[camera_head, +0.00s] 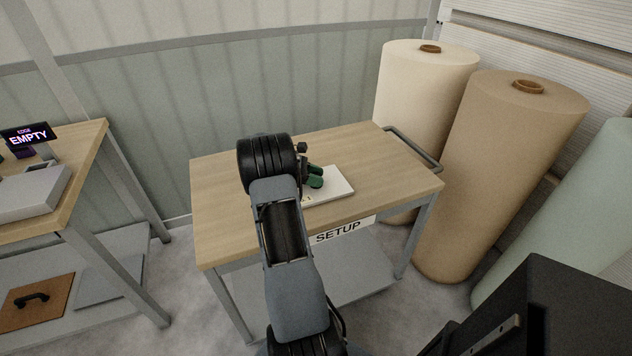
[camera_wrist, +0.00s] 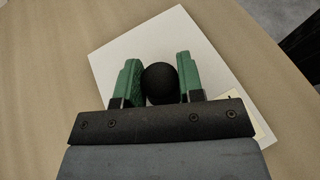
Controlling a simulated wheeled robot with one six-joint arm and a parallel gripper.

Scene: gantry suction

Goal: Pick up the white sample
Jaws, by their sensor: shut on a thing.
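My gripper (camera_head: 315,177) has green fingers, which in the wrist view (camera_wrist: 161,82) are shut on the knob from both sides. I cannot tell whether the plate rests on the table or is slightly lifted.
The wooden table (camera_head: 225,200) has a SETUP sign (camera_head: 338,231) on its front edge and a grey handle (camera_head: 410,150) at right. Large rolls (camera_head: 500,150) stand close behind at right. Another bench (camera_head: 85,165) with an EMPTY display (camera_head: 28,136) is at left.

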